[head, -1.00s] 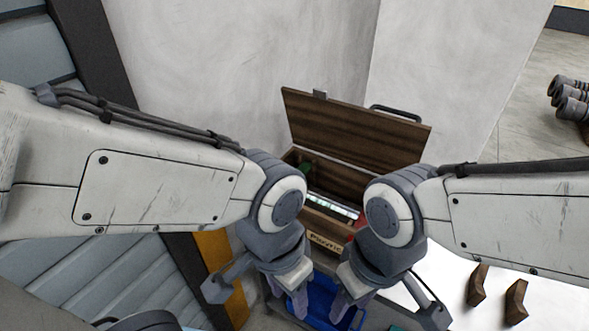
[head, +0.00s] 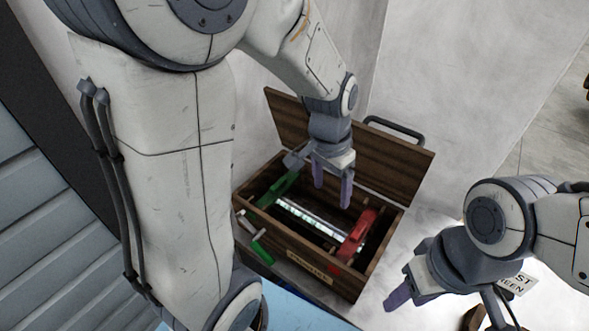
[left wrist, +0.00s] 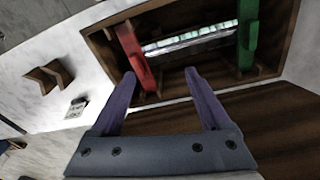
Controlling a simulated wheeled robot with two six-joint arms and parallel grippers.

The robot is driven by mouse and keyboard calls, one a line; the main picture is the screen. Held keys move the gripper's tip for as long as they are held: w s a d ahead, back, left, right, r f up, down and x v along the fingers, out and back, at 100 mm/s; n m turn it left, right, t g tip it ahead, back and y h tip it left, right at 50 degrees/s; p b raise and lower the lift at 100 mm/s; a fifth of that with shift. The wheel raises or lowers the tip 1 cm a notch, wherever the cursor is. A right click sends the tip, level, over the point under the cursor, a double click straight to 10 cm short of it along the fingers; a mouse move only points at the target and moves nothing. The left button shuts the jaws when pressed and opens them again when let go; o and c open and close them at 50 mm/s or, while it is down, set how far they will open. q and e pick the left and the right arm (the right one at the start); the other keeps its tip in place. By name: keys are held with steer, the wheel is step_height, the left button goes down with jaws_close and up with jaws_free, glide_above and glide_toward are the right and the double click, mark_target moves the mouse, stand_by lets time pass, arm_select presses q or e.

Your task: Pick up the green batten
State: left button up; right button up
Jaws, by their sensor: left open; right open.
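A green batten (head: 277,190) lies in the left part of an open wooden box (head: 318,280). It also shows at the upper right in the left wrist view (left wrist: 247,38). My left gripper (head: 331,197) is open and empty, pointing down over the box to the right of the green batten, and apart from it. In the left wrist view my left gripper's (left wrist: 160,75) fingers are spread, with the green batten to their right. My right gripper (head: 398,292) is open, right of the box, outside it.
A red piece (head: 357,234) lies in the box's right part, with a shiny pale strip (head: 312,220) between it and the green batten. The raised lid (head: 395,165) stands behind. A small green-and-white item (head: 258,246) is by the box's front left. A label (head: 517,284) lies at right.

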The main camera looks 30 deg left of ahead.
arm_select(q)
steer(key=w+a+f+n, duration=0.2)
steer(key=w+a, duration=0.3)
steer(key=a, duration=0.5)
steer(key=p, duration=0.2)
glide_above(278, 183)
steer(key=shift+t+y, duration=0.3)
step_height(278, 183, down, 7)
steer(key=shift+s+a+r, duration=0.1)
steer(key=shift+a+r, duration=0.05)
steer(key=shift+r, duration=0.05)
steer(key=f, duration=0.1)
steer(key=f+p, duration=0.1)
steer(key=f, duration=0.3)
steer(key=shift+d+f+p, duration=0.1)
steer(key=shift+d+p, duration=0.15)
steer(key=shift+p, duration=0.15)
steer(key=shift+f, duration=0.25)
steer(key=shift+c, duration=0.3)
jaws_close()
